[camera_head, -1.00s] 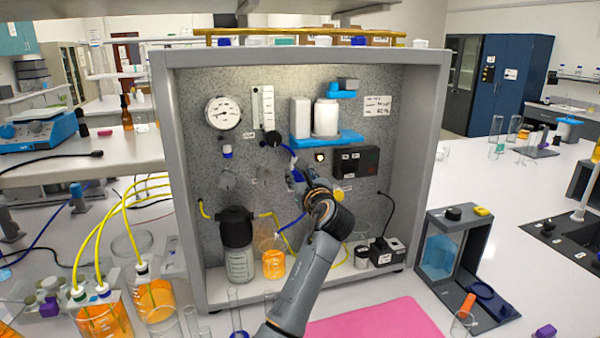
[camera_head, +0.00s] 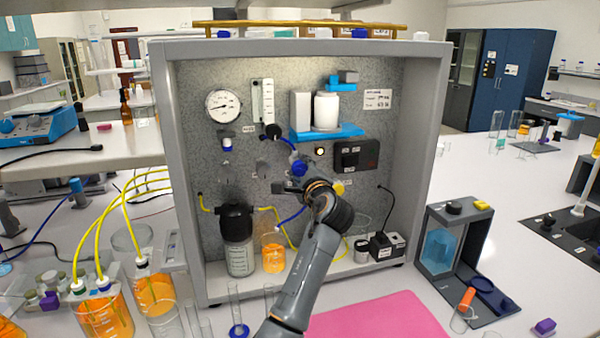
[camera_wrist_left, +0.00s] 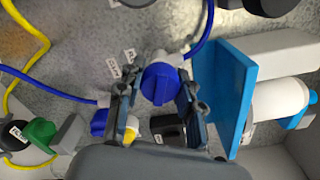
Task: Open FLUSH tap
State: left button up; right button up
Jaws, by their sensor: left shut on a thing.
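A blue tap knob (camera_wrist_left: 159,84) sits between the two fingers of my left gripper (camera_wrist_left: 157,102) in the left wrist view. The gripper is shut on it. Blue tubing runs from its fitting up to the right. In the head view the blue knob (camera_head: 299,168) shows at the end of my left gripper (camera_head: 291,183), in front of the speckled panel. Small labels beside the knob are too small to read with certainty, so I cannot confirm which tap it is. My right gripper is not in view.
A blue shelf (camera_head: 327,134) with a white canister (camera_head: 326,114) is just above the knob. A black box (camera_head: 356,156) and a yellow knob (camera_head: 338,187) are to its right. A black-capped bottle (camera_head: 238,255) and an orange beaker (camera_head: 273,257) stand below.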

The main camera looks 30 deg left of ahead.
pick_arm(q)
jog(key=shift+n+b, duration=0.85)
jog(key=shift+n, duration=1.25)
jog(key=o, duration=1.2)
jog(key=shift+d, duration=0.1)
jog(key=v, duration=1.1)
jog(key=shift+s+d, duration=0.25)
jog(key=shift+s, duration=0.1)
